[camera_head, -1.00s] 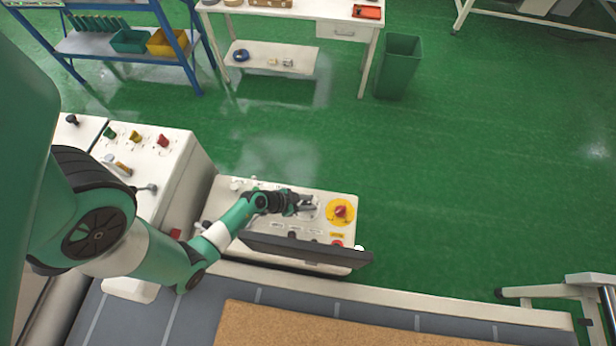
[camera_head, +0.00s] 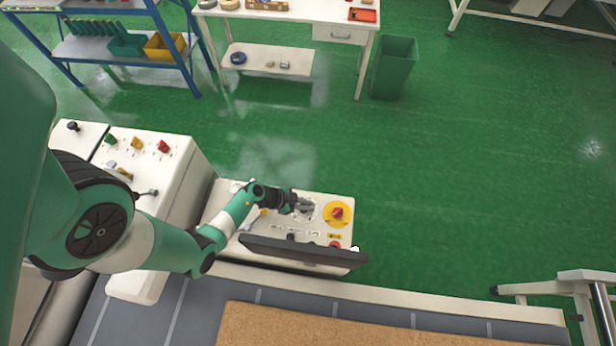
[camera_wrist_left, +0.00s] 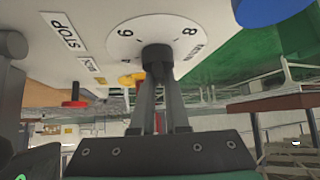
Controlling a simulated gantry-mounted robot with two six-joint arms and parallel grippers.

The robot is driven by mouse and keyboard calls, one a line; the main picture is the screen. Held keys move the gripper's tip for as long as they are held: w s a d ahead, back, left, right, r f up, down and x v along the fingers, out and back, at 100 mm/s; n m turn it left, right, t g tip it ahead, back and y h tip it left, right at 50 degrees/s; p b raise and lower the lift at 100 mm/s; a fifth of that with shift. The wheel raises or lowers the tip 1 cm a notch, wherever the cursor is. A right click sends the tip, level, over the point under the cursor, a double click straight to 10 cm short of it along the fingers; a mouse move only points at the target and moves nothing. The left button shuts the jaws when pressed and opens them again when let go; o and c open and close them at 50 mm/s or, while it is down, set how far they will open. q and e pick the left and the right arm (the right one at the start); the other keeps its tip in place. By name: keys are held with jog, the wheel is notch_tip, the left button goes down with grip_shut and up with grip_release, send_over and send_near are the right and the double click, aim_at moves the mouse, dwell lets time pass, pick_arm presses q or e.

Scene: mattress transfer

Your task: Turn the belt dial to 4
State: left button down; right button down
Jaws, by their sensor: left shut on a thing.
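In the left wrist view the belt dial has a white numbered face (camera_wrist_left: 117,46) with a dark knob (camera_wrist_left: 158,56) at its centre. Digits that look like 8 and 6 or 9 show on the face; the view is turned over, and I cannot tell which mark the knob points to. My left gripper (camera_wrist_left: 160,78) is shut on the knob, its two fingers covering part of the face. In the head view the left gripper (camera_head: 305,206) is at the top of the white control panel (camera_head: 228,205); the dial is mostly hidden there. My right gripper is not in view.
A red button on a yellow plate (camera_head: 338,213) sits just right of the gripper. A dark screen (camera_head: 300,250) stands along the panel's near edge. A white cabinet with coloured knobs (camera_head: 163,147) is at the left.

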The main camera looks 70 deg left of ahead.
pick_arm(q)
jog(key=m+h, duration=0.2)
jog(key=shift+s+f+m+g+p, duration=0.2)
jog(key=shift+m+g+p, duration=0.1)
jog(key=shift+m+p, duration=0.1)
jog(key=m+g+h, duration=0.1)
jog(key=m+h, duration=0.1)
jog(key=shift+d+f+m+b, duration=0.1)
jog(key=shift+f+m+b, duration=0.05)
jog(key=shift+m+b, duration=0.25)
jog(key=m+g+h+b, duration=0.1)
jog(key=m, duration=0.1)
jog(key=m+g+h+b, duration=0.1)
jog(key=m, duration=0.1)
jog(key=shift+s+d+f+g+b, duration=0.1)
jog(key=shift+f+g+b, duration=0.1)
jog(key=shift+g+b, duration=0.1)
jog(key=shift+s+r+m+g+h+b, duration=0.15)
jog(key=shift+m+g+h+b, duration=0.55)
jog(key=shift+m+g+b, duration=0.75)
jog(key=shift+m+t, duration=0.25)
jog(key=shift+m, duration=0.2)
